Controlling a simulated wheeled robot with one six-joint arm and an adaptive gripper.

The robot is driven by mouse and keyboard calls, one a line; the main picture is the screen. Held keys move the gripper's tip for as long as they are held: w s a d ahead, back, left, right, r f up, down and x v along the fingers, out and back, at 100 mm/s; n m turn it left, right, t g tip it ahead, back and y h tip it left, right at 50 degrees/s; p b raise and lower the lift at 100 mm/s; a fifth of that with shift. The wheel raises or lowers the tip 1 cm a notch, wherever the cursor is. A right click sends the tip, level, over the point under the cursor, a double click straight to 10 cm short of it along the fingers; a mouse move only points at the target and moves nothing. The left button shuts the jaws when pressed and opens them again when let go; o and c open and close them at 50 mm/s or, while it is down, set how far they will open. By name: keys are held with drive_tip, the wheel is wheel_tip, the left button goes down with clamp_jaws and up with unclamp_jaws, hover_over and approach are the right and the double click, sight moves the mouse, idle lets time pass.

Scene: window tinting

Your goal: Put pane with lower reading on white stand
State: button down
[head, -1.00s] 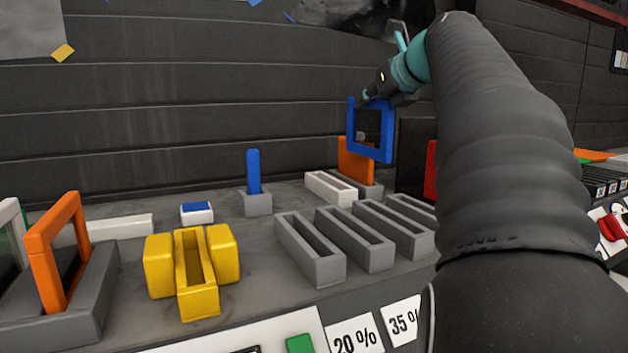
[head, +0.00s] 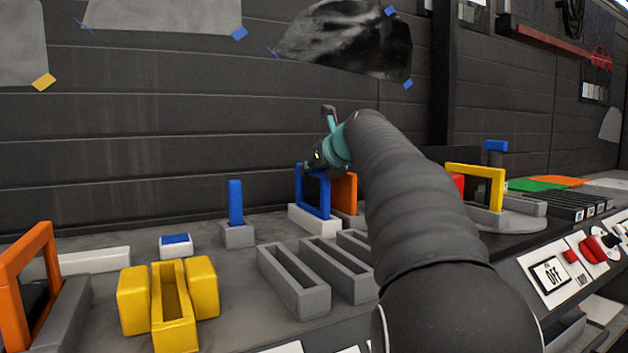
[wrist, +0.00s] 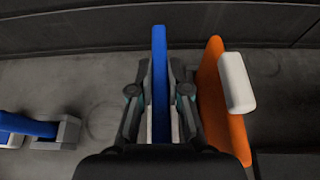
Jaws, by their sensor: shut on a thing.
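My gripper (head: 312,166) is shut on the top of a blue-framed pane (head: 324,197), held upright with dark glass. The pane's lower edge is at the white stand (head: 318,225); I cannot tell if it is fully seated in the slot. In the wrist view the blue frame (wrist: 160,75) runs between both fingers. Another orange-framed pane (head: 14,262) stands in a grey holder at far left. No pane reading is legible.
A yellow slotted device (head: 168,305) stands front left, near a small white-and-blue box (head: 176,244). A blue upright piece (head: 236,203) sits in a grey block. Empty grey slotted holders (head: 292,280) lie in front of the white stand. A yellow frame (head: 480,175) stands at right.

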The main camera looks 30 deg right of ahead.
drive_tip(key=shift+f, duration=0.95)
drive_tip(key=shift+f, duration=0.2)
drive_tip(key=c, duration=1.1)
unclamp_jaws()
drive_tip(key=shift+c, duration=0.2)
drive_tip(key=shift+s+r, duration=0.1)
drive_tip(key=shift+r, duration=0.1)
drive_tip(key=v, duration=1.1)
drive_tip(key=shift+s+r, duration=0.2)
drive_tip(key=shift+s, duration=0.15)
drive_tip(key=shift+s+d, duration=0.1)
drive_tip(key=shift+d, duration=0.05)
